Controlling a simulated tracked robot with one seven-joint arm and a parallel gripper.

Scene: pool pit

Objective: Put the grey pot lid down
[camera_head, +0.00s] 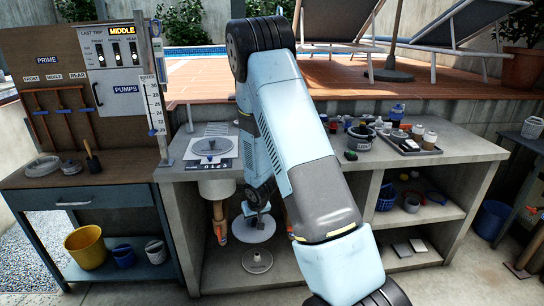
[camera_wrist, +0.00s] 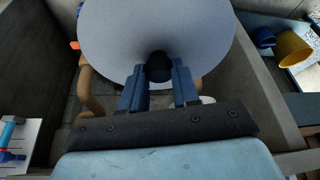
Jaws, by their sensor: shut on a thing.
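The grey pot lid (camera_wrist: 158,25) is a wide pale disc with a dark knob at its middle, cut off by the top edge of the wrist view. My gripper (camera_wrist: 158,80) is shut on that knob, its two blue fingers on either side. In the head view the lid (camera_head: 253,230) hangs roughly level below my gripper (camera_head: 258,206), in front of or inside the open bay under the counter. My arm crosses the middle of that view and hides part of the counter. A smaller pale disc (camera_head: 258,261) lies low beneath the lid.
The counter (camera_head: 455,147) carries a round grey plate (camera_head: 212,146) on a sheet at left and a tray of jars (camera_head: 411,141) at right. Brown pipes (camera_head: 220,225) stand in the bay. A yellow bucket (camera_head: 86,247) sits on the left bench's shelf.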

